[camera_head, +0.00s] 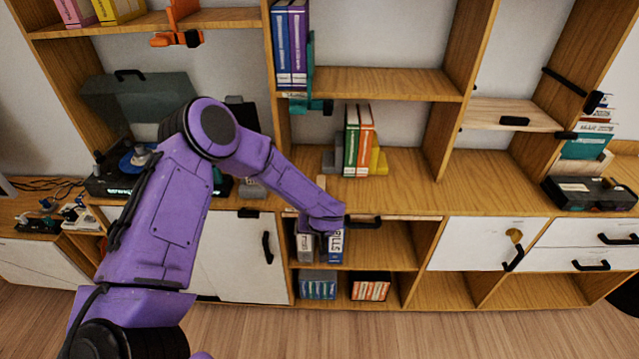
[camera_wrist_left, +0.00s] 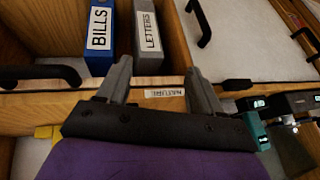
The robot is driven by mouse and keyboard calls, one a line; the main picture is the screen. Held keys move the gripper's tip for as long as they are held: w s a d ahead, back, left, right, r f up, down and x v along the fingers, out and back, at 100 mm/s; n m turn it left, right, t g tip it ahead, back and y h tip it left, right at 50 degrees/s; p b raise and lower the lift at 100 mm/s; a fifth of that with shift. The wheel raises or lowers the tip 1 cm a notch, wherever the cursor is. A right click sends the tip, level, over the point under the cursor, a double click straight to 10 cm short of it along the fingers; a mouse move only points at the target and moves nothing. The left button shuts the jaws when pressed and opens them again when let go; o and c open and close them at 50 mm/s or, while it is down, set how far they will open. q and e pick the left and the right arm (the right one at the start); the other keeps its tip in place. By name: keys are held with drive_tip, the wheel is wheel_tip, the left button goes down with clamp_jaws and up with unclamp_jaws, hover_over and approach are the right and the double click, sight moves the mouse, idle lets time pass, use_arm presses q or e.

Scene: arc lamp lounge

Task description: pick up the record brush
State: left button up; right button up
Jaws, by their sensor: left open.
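I cannot make out the record brush for certain in either view. A small tan piece (camera_head: 321,183) shows just behind my left wrist at the counter, too little to identify. My left gripper (camera_wrist_left: 160,75) is open, with nothing visible between its fingers in the left wrist view. It is at the counter's front edge, above the cubby with the binders. In the head view my purple left arm hides its fingers and part of the counter. My right gripper is not in view.
A blue BILLS binder (camera_wrist_left: 100,40) and a grey LETTERS binder (camera_wrist_left: 148,38) stand in the cubby. A turntable with a raised lid (camera_head: 135,100) is at left, a black device (camera_head: 590,194) at right.

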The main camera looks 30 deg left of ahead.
use_arm(q)
drive_tip(key=w+a+r+t+h, duration=0.1)
drive_tip(key=w+a+r+h, duration=0.2)
drive_tip(key=w+r, duration=0.7)
drive_tip(key=p+x, duration=0.3)
drive_tip(key=x, duration=0.5)
drive_tip(key=shift+s+a+f, duration=0.1)
drive_tip(key=shift+a+f, duration=0.1)
drive_tip(key=shift+f, duration=0.35)
drive_tip(key=c, duration=1.1)
